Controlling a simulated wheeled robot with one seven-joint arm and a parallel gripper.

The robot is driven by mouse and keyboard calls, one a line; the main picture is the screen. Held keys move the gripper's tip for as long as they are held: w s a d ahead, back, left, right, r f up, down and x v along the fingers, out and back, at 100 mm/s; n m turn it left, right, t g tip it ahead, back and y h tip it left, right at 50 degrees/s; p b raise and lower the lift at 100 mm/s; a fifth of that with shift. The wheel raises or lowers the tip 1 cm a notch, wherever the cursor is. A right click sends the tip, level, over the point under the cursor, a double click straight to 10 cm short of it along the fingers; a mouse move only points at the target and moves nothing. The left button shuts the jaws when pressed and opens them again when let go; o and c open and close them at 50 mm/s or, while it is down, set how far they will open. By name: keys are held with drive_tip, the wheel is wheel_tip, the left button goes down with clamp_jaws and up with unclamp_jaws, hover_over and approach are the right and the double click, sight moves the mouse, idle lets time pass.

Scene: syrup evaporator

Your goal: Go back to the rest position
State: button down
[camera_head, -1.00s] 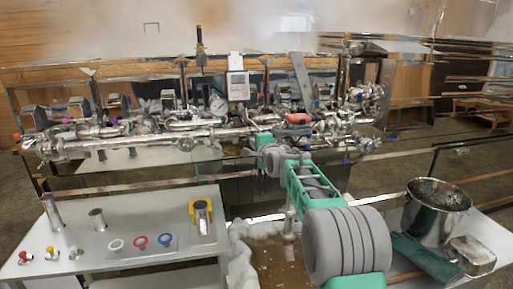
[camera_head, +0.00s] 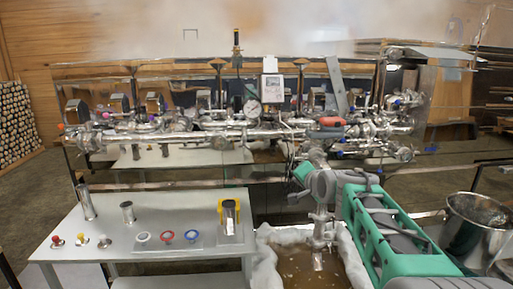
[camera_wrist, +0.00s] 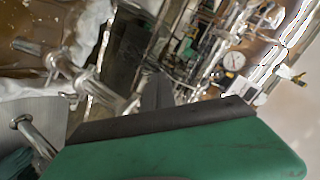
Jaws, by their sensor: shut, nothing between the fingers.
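My green and grey arm reaches in from the lower right of the head view. My gripper (camera_head: 293,196) is at its far end, in front of the steel piping (camera_head: 240,135) and above the back edge of the brown basin (camera_head: 325,268). In the wrist view my gripper (camera_wrist: 158,92) shows as dark fingers close together beyond a green housing, with nothing held. The wrist view looks tilted across the pipes and a round gauge (camera_wrist: 234,62). The fingertips are small and partly hidden by the wrist in the head view.
A grey table (camera_head: 110,238) at left bears metal cylinders, knobs, coloured rings and a yellow-framed cup (camera_head: 229,215). A steel bucket (camera_head: 473,230) stands at right behind my forearm. A red-handled tool (camera_head: 327,128) is by the pipes. Steam covers the top.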

drive_tip(key=s+d+f+n+g+h, duration=0.1)
drive_tip(key=s+f+n+g, duration=0.2)
drive_tip(key=f, duration=0.4)
drive_tip(key=s+d+f+n+g, duration=0.1)
drive_tip(key=s+f+g, duration=0.1)
drive_tip(key=s+f, duration=0.4)
drive_tip(key=s+f+n+g, duration=0.35)
drive_tip(key=s+f, duration=0.45)
drive_tip(key=s, duration=0.4)
drive_tip(key=s+a+f+g+p, duration=0.1)
drive_tip(key=s+f+g, duration=0.15)
drive_tip(key=s, duration=1.05)
drive_tip(key=s+a+r+n+t+p, duration=0.1)
drive_tip(key=s+a+r+n, duration=0.1)
drive_tip(key=r, duration=0.5)
drive_tip(key=shift+a+h, duration=0.4)
drive_tip(key=shift+a, duration=0.25)
